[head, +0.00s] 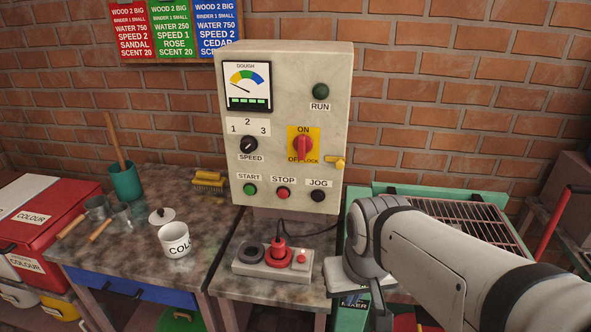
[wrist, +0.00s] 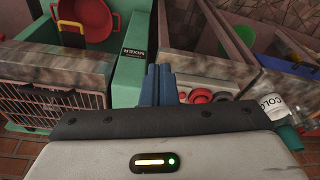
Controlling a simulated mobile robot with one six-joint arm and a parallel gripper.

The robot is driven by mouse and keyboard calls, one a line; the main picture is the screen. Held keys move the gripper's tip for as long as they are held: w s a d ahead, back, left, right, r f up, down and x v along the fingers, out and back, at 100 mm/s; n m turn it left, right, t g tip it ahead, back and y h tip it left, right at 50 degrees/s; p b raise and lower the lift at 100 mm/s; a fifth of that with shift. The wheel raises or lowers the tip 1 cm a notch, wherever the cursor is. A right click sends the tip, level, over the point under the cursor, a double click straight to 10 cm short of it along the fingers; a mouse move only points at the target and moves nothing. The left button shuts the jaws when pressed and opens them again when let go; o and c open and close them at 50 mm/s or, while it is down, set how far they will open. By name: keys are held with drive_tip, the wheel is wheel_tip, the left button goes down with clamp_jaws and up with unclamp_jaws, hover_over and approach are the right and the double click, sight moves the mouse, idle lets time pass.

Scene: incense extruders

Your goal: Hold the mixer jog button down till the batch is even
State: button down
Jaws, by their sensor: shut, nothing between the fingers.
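The black JOG button (head: 317,196) sits at the lower right of the pale control panel (head: 285,110). It looks uncovered, with nothing touching it. The DOUGH gauge (head: 246,86) has its needle toward the left of the coloured arc. The green mixer (head: 380,190) stands right of the panel, with a grille over it; its labelled side shows in the wrist view (wrist: 130,68). My gripper's blue fingers (wrist: 165,84) are together and empty in the wrist view, between the mixer and the bench with the plug. In the head view my arm hides the fingers, below and right of the JOG button.
START (head: 250,189) and STOP (head: 283,193) buttons are left of JOG. The red switch (head: 302,145) stands upright toward ON, with a yellow lock tab (head: 335,163) beside it. A red plug (head: 278,250) sits in a socket block below. A white cup (head: 174,240) stands on the left bench.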

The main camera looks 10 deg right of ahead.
drive_tip(key=n+t+y+b, duration=0.8)
drive_tip(key=n+t, duration=0.4)
drive_tip(key=n, duration=0.4)
approach(318, 197)
drive_tip(key=s+a+f, duration=0.2)
drive_tip(key=s+a, duration=0.2)
drive_tip(key=a, duration=0.4)
drive_tip(key=shift+d+r, duration=0.15)
drive_tip(key=shift+w+m, duration=0.1)
drive_tip(key=shift+m, duration=0.2)
drive_tip(key=w+d+p, duration=0.1)
drive_tip(key=w+d, duration=0.1)
drive_tip(key=w, duration=0.6)
drive_tip(key=shift+d+p, duration=0.3)
drive_tip(key=shift+d, duration=0.05)
